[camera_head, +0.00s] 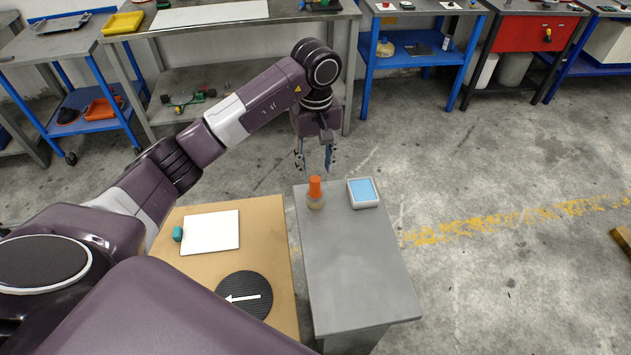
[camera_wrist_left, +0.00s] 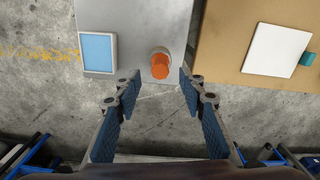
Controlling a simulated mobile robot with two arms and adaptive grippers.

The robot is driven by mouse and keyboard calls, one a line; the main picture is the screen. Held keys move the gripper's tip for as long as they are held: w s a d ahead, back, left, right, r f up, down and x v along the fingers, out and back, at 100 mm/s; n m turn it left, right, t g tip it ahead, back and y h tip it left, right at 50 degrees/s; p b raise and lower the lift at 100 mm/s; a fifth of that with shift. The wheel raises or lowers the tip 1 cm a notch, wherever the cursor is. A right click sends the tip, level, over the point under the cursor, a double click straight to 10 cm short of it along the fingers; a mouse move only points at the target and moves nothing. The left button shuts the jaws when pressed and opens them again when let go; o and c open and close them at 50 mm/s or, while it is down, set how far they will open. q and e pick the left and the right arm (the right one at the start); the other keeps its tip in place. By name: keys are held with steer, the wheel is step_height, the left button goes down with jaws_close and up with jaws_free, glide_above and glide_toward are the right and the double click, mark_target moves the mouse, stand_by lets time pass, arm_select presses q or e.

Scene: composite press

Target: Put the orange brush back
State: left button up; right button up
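The orange brush (camera_head: 315,188) stands upright on the far left part of the grey table (camera_head: 355,265), its orange part on top and a pale base below. It also shows in the left wrist view (camera_wrist_left: 160,65), just beyond and between the fingertips. My left gripper (camera_head: 315,165) is open and empty, pointing down above the far edge of the table, near the brush. In the left wrist view its two fingers (camera_wrist_left: 155,85) are spread wide and apart from the brush. A white tray with a blue pad (camera_head: 363,192) sits right of the brush. My right gripper does not show.
A tan table (camera_head: 265,220) adjoins on the left, with a white board (camera_head: 210,232), a teal block (camera_head: 178,233) and a black disc with a white arrow (camera_head: 244,296). The near part of the grey table is bare. Workbenches line the back wall.

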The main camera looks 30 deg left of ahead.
arm_select(q)
steer(key=shift+r+b, duration=0.45)
steer(key=shift+r, duration=2)
